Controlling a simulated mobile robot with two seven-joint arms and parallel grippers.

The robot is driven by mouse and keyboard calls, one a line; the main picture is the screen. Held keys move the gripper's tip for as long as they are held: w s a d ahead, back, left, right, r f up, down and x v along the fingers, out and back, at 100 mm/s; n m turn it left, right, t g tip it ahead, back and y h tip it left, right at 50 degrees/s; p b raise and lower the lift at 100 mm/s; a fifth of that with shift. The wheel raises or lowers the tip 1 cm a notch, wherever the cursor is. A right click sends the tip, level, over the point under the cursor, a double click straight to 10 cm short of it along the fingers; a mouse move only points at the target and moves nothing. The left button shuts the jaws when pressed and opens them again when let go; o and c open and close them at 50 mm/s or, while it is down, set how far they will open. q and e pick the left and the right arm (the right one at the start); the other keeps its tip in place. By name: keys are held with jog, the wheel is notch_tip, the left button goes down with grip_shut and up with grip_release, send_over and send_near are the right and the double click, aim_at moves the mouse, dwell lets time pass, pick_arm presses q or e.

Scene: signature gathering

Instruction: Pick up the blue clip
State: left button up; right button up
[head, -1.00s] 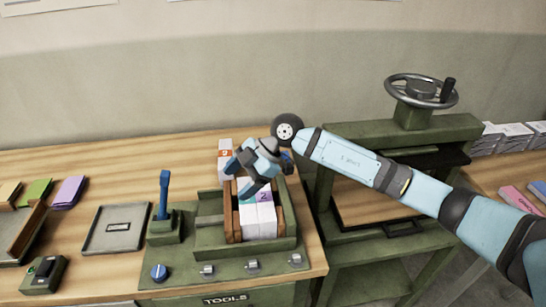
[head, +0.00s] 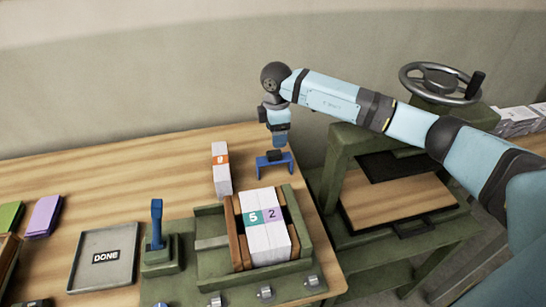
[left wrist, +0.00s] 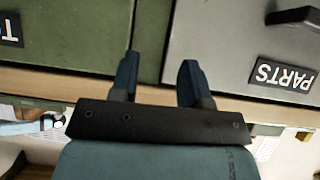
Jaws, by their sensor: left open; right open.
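My left gripper (left wrist: 158,68) shows only in the left wrist view. It is open and empty, with its two blue fingers apart in front of drawer fronts.
In front is a green fixture with wooden sides holding white stacks (head: 268,240) labelled 5 and 2. A grey DONE tray (head: 88,272) is further left. The green press (head: 346,150) stands right.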

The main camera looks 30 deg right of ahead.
aim_at(275, 152)
notch_tip(275, 152, down, 4)
jog(key=shift+r, duration=0.15)
jog(key=shift+f+p, duration=0.4)
jog(key=shift+f, duration=0.15)
notch_tip(275, 152, down, 4)
jog(key=shift+w+f+p, duration=0.1)
jog(key=shift+f+p, duration=0.05)
jog(key=shift+p, duration=0.3)
jog(key=c, duration=1)
